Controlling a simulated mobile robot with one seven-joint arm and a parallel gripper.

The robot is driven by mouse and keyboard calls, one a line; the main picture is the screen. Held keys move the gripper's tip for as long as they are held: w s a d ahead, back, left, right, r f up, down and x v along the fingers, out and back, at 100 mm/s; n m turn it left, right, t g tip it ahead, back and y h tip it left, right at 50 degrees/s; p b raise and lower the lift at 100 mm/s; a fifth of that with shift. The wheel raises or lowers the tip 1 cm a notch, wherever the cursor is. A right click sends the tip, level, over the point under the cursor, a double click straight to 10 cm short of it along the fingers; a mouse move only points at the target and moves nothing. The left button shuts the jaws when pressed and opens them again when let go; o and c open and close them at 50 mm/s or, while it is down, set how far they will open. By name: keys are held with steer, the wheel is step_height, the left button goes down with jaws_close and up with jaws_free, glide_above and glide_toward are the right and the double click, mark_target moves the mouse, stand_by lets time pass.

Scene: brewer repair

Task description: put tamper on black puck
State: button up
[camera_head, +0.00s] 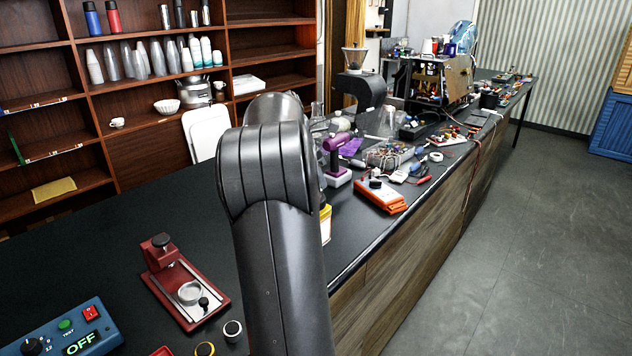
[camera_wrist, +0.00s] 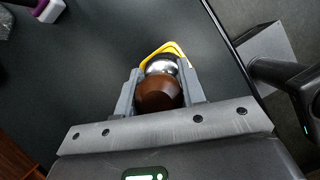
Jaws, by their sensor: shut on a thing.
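The tamper (camera_wrist: 158,95), with a round brown handle and a shiny metal part beyond it, is in the wrist view. My gripper (camera_wrist: 164,82) is shut on it, one grey finger on each side. In the head view my arm hides both gripper and tamper. I cannot pick out the black puck for certain. A small black round piece (camera_head: 204,302) sits on the red stand at lower left. A round black piece with a pale rim (camera_head: 232,331) lies on the counter beside it.
A yellow-edged thing (camera_wrist: 175,47) lies just beyond the tamper. The red stand (camera_head: 216,306) and a blue control box (camera_head: 68,331) stand at the left. Tools and an orange device (camera_head: 381,194) crowd the right of the counter. Bare black counter (camera_head: 110,240) lies at the left.

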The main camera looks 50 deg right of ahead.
steer(key=shift+f, duration=0.8)
steer(key=shift+f, duration=0.1)
steer(key=o, duration=1.2)
